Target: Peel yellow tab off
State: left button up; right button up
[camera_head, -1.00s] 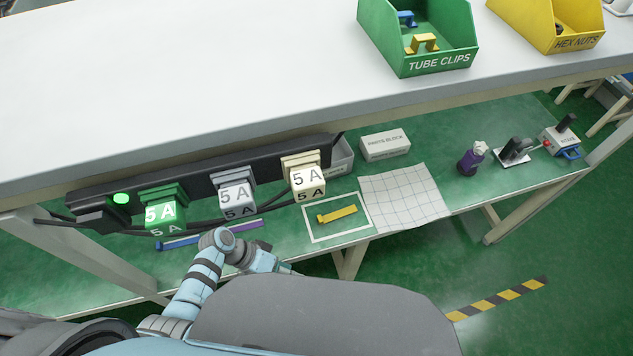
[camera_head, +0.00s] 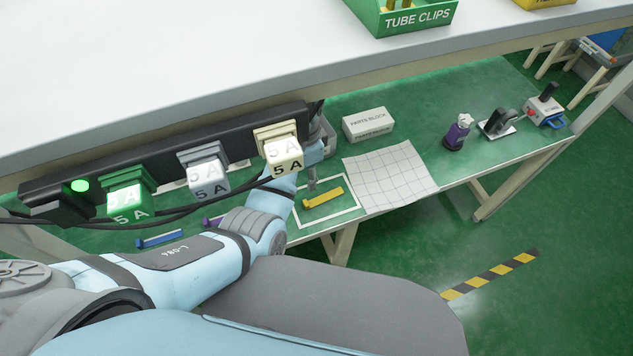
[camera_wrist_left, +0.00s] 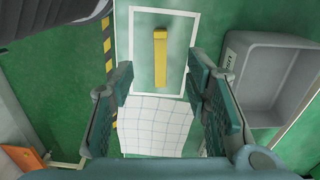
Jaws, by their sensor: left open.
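The yellow tab (camera_head: 323,197) lies flat inside a white outlined rectangle (camera_head: 352,211) on the green lower shelf. It also shows in the left wrist view (camera_wrist_left: 160,58), seen lengthwise between the fingers and beyond their tips. My left gripper (camera_head: 312,184) is just above and beside the tab's left end, partly hidden behind the cream plug and the arm. In the left wrist view my left gripper (camera_wrist_left: 158,82) has its fingers spread wide with nothing between them, apart from the tab. My right gripper is out of view.
A black power strip (camera_head: 230,137) with green, grey and cream plugs hangs over my left arm. A grey bin (camera_wrist_left: 262,75) stands close beside the gripper. A white gridded sheet (camera_head: 390,177) and a parts block box (camera_head: 369,124) lie nearby. The shelf right of the box is partly clear.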

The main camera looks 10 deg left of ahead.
aim_at(306, 202)
pick_arm(q)
notch_tip(306, 202, down, 14)
jog(key=b, duration=0.4)
jog(key=shift+a, duration=0.1)
grip_shut()
